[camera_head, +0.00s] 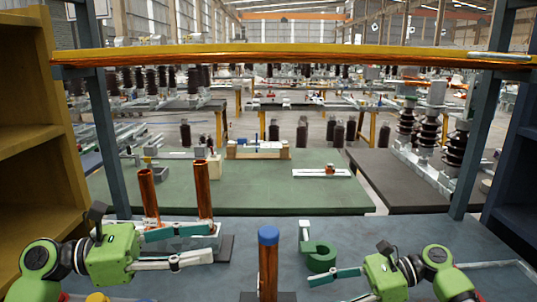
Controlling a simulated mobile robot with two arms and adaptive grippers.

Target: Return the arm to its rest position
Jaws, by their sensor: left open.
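My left gripper (205,244) comes in from the left, its green body at the lower left. Its two teal-tipped fingers are spread and point right. Nothing shows held between them. They overlap the view of a light grey part with two copper-coloured posts (204,190); I cannot tell whether they touch it. My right gripper (332,287) is at the lower right and points left. Its upper finger shows clearly, and its lower finger is partly cut off by the bottom edge. The fingers look apart, with nothing seen between them.
A copper-coloured post with a blue cap (268,236) stands between the grippers. A green curved part (320,256) lies near my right gripper on the grey table (440,235). A yellow beam (290,55) crosses above. Shelves (25,130) stand at the left.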

